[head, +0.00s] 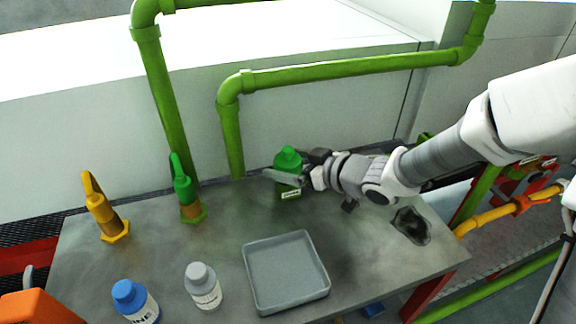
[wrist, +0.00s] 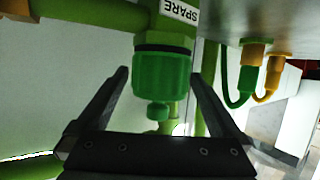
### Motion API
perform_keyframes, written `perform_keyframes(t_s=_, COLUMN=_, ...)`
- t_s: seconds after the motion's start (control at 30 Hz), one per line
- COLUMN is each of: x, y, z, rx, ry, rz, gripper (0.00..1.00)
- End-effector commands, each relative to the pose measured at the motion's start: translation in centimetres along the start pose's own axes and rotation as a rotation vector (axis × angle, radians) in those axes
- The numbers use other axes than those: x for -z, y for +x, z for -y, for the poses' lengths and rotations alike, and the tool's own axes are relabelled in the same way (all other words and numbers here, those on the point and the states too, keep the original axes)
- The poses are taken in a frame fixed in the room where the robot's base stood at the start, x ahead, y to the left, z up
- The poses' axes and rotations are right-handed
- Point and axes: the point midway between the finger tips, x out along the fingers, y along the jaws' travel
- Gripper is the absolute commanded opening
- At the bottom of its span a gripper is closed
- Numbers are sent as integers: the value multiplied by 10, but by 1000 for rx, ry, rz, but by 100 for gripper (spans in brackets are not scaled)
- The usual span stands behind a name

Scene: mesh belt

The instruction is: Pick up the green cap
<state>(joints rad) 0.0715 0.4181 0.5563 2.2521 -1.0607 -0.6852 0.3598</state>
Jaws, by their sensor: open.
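The green cap (head: 288,159) sits on top of an upright green body (head: 290,192) with a white label, near the back of the grey table. In the wrist view, which looks upside down, the cap (wrist: 162,74) is ribbed with a small knob, and the label on the body (wrist: 165,22) reads "SPARE". My gripper (head: 285,173) reaches in from the right at cap height. In the wrist view its two fingers (wrist: 161,78) are open, one on each side of the cap, with visible gaps. The cap's far side is hidden.
A green looped fitting (head: 185,192) and a yellow one (head: 103,212) stand to the left. A grey tray (head: 286,272), a white-capped bottle (head: 203,287) and a blue-capped bottle (head: 134,301) are in front. Green pipes (head: 340,70) run behind. The table has a dark hole (head: 411,225) at right.

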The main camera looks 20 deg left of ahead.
Motion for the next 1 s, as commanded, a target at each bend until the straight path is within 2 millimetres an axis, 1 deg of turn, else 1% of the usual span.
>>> perform_keyframes(t_s=0.03, x=-6, y=11, z=1, rx=2, ry=1, rz=-1, gripper=100)
perform_keyframes(t_s=0.1, x=-5, y=21, z=1, rx=3, ry=0, rz=-1, gripper=100)
perform_keyframes(t_s=0.2, x=-4, y=30, z=1, rx=0, ry=-1, rz=0, gripper=100)
perform_keyframes(t_s=0.47, x=-2, y=32, z=0, rx=-2, ry=0, rz=1, gripper=100)
perform_keyframes(t_s=0.5, x=-2, y=32, z=0, rx=-2, ry=0, rz=1, gripper=96)
perform_keyframes(t_s=0.57, x=-2, y=32, z=0, rx=-2, ry=0, rz=1, gripper=86)
perform_keyframes(t_s=0.6, x=-2, y=32, z=0, rx=-2, ry=0, rz=1, gripper=78)
perform_keyframes(t_s=0.67, x=-2, y=32, z=0, rx=-2, ry=0, rz=1, gripper=68)
perform_keyframes(t_s=0.7, x=-2, y=32, z=0, rx=-2, ry=0, rz=1, gripper=60)
perform_keyframes(t_s=0.77, x=-3, y=32, z=0, rx=-2, ry=0, rz=1, gripper=50)
perform_keyframes(t_s=0.8, x=-3, y=32, z=0, rx=-2, ry=0, rz=1, gripper=42)
perform_keyframes(t_s=0.93, x=-3, y=32, z=0, rx=-2, ry=0, rz=1, gripper=19)
perform_keyframes(t_s=1.0, x=-2, y=32, z=0, rx=-2, ry=0, rz=1, gripper=18)
